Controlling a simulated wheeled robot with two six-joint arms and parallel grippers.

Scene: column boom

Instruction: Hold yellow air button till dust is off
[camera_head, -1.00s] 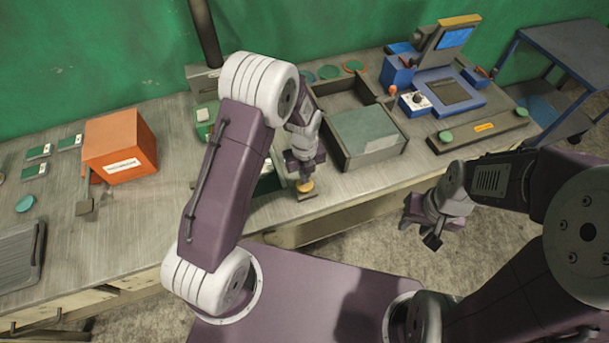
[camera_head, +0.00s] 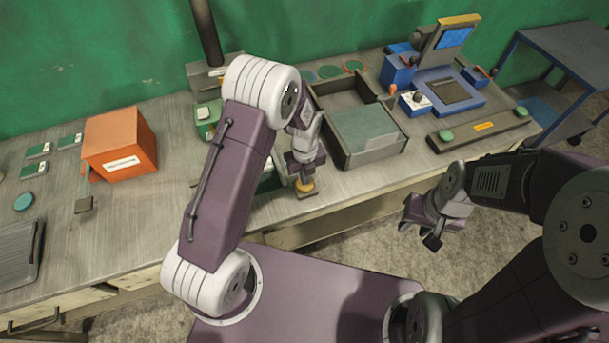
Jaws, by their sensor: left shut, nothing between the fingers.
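The yellow air button (camera_head: 305,186) sits on a small dark base at the front edge of the bench. My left gripper (camera_head: 304,179) is shut and empty, pointing down, with its tips at the top of the button. They look to be touching it; how far it is pressed cannot be told. My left arm hides the bench just left of the button, where part of a green and white thing (camera_head: 267,180) shows. No dust can be made out at this size. My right gripper (camera_head: 420,233) hangs open and empty in front of the bench.
A grey-green box (camera_head: 368,131) stands in a dark tray right of the button. Farther right are a blue machine (camera_head: 450,92) and a dark bar with green buttons (camera_head: 482,128). An orange box (camera_head: 119,145) stands at left. A blue cart (camera_head: 566,55) is beyond the bench.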

